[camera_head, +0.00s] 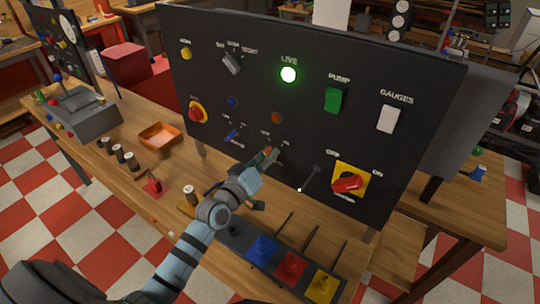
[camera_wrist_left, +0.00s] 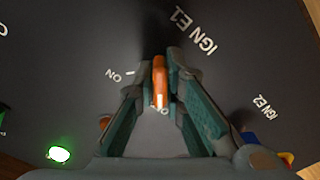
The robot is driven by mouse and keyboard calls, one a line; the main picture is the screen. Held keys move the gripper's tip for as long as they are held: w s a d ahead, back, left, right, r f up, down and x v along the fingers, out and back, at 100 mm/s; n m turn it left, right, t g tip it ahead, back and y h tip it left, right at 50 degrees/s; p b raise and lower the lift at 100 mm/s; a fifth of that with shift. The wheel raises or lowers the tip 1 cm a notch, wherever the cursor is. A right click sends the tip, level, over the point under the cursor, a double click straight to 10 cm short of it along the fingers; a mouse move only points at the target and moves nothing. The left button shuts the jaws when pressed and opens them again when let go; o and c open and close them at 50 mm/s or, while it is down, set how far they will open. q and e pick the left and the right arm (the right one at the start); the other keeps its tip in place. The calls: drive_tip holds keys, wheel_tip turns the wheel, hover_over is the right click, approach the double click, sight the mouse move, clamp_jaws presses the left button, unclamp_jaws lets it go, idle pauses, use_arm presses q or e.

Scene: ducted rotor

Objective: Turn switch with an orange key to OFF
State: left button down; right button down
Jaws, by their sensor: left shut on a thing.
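The orange key (camera_wrist_left: 159,80) stands in a switch on the dark upright panel (camera_head: 300,45). The labels "IGN E1" (camera_wrist_left: 193,30) and "ON" (camera_wrist_left: 118,75) show beside it in the left wrist view. Another label below the key is partly covered, with only an "O" clear. My left gripper (camera_head: 269,154) reaches the lower middle of the panel; in the left wrist view (camera_wrist_left: 161,88) its green-grey fingers are shut on the orange key. The fingers hide the switch body in both views, so I cannot tell its exact setting. My right gripper is not in view.
The green "LIVE" lamp (camera_head: 288,74) is lit. A red rotary switch (camera_head: 347,183) on a yellow plate sits to the right. A blue switch (camera_head: 232,135) sits left of my gripper. Blue, red and yellow levers (camera_head: 290,266) stand in front. An orange tray (camera_head: 160,136) lies left.

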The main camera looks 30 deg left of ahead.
use_arm(q)
drive_tip(key=c, duration=1.7)
unclamp_jaws()
drive_tip(key=s, duration=0.5)
drive_tip(key=s+a, duration=0.1)
drive_tip(key=s, duration=0.1)
drive_tip(key=shift+s, duration=0.25)
drive_tip(key=shift+w, duration=0.1)
